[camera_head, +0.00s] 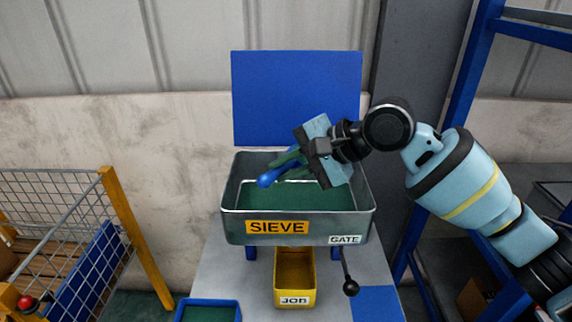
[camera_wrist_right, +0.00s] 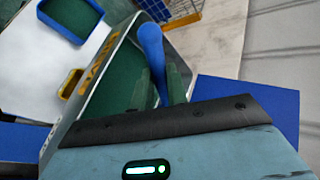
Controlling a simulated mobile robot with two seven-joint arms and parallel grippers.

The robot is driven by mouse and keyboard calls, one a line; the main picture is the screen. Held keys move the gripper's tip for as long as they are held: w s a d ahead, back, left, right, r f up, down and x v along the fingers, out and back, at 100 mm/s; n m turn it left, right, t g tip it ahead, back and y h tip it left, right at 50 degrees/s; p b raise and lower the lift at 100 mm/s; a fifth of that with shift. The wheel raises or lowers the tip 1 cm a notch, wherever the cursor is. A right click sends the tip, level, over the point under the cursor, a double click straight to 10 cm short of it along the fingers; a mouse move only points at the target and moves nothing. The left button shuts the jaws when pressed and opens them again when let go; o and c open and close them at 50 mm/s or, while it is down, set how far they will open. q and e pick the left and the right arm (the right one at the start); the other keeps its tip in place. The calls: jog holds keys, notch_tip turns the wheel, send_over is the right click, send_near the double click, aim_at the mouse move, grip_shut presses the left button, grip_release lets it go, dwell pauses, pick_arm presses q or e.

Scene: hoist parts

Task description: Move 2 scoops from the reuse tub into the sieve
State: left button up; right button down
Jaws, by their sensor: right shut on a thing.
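The grey metal sieve (camera_head: 234,228) with a green floor stands in the middle of the head view. Its wall also shows in the right wrist view (camera_wrist_right: 117,62). My right gripper (camera_head: 285,166) is over the sieve, with green fingers shut on a blue scoop (camera_head: 267,180). The scoop's rounded blue end points left in the head view; it also shows between the fingers in the wrist view (camera_wrist_right: 152,46). I cannot make out the scoop's bowl or any load. No tub marked reuse is readable. My left gripper is out of view.
A yellow bin (camera_head: 281,298) marked JOB stands below the sieve, beside a black-knobbed gate lever (camera_head: 351,287). A blue-rimmed tray (camera_head: 238,303) lies front left. A blue panel (camera_head: 296,97) rises behind the sieve. A wire cage (camera_head: 60,245) is at left, a blue rack (camera_head: 461,95) at right.

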jog(key=shift+s+d+f+t+y, duration=0.1)
jog(key=shift+f+t+y, duration=0.25)
jog(key=shift+t+y, duration=0.6)
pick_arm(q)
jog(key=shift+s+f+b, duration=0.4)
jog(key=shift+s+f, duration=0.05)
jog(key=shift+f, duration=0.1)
pick_arm(e)
jog(key=shift+f+m+t+y, duration=0.15)
jog(key=shift+m+t+y, duration=0.4)
jog(key=shift+y, duration=0.6)
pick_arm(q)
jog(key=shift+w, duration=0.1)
